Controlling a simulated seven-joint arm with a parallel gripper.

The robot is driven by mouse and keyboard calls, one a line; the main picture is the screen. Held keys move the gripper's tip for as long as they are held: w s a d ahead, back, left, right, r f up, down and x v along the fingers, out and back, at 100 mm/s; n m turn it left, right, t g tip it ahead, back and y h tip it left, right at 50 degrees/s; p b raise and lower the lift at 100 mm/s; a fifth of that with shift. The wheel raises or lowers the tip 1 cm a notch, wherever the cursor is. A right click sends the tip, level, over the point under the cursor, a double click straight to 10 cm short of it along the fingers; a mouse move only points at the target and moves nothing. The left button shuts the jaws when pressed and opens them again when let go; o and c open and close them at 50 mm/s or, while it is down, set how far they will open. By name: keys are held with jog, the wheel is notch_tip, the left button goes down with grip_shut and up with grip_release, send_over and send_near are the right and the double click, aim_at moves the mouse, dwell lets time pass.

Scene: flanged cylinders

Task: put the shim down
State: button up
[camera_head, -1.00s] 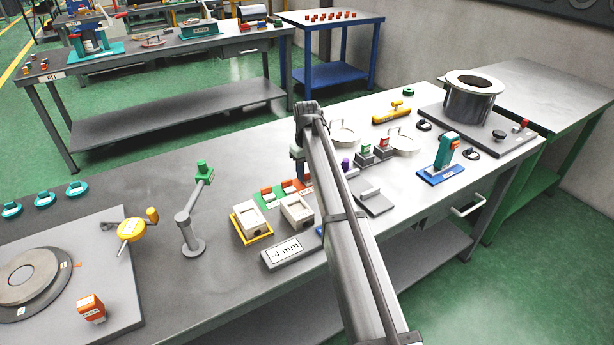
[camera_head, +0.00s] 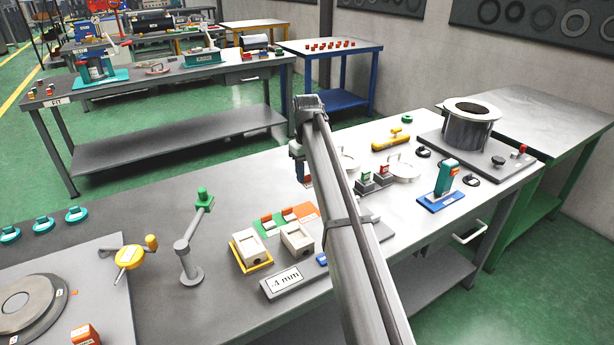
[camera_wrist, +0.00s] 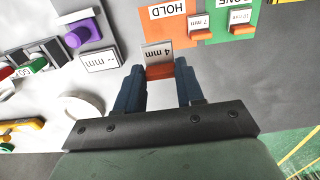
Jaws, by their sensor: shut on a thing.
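My gripper (camera_wrist: 160,78) has blue fingers and is shut on an upright shim (camera_wrist: 158,56), a grey plate marked 4 mm with an orange base. The orange HOLD card (camera_wrist: 165,12) bears a 7 mm shim (camera_wrist: 201,30). The green card (camera_wrist: 222,12) beside it bears a 10 mm shim (camera_wrist: 241,27). The held shim appears beside the HOLD card's edge in the wrist view. I cannot tell whether it touches the bench.
White blocks (camera_head: 297,239) and a 4 mm sign (camera_head: 283,282) stand in front of the cards. A post with a green top (camera_head: 190,245) is to the left.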

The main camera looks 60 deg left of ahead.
jog(key=s+a+r+n, duration=0.1)
jog(key=s+a, duration=0.1)
jog(key=s, duration=0.5)
notch_tip(320, 180, up, 3)
jog(key=m, duration=0.1)
send_over(248, 242)
jog(key=shift+f, duration=4.95)
jog(key=o, duration=1)
jog(key=shift+f, duration=0.1)
jog(key=shift+o, duration=0.2)
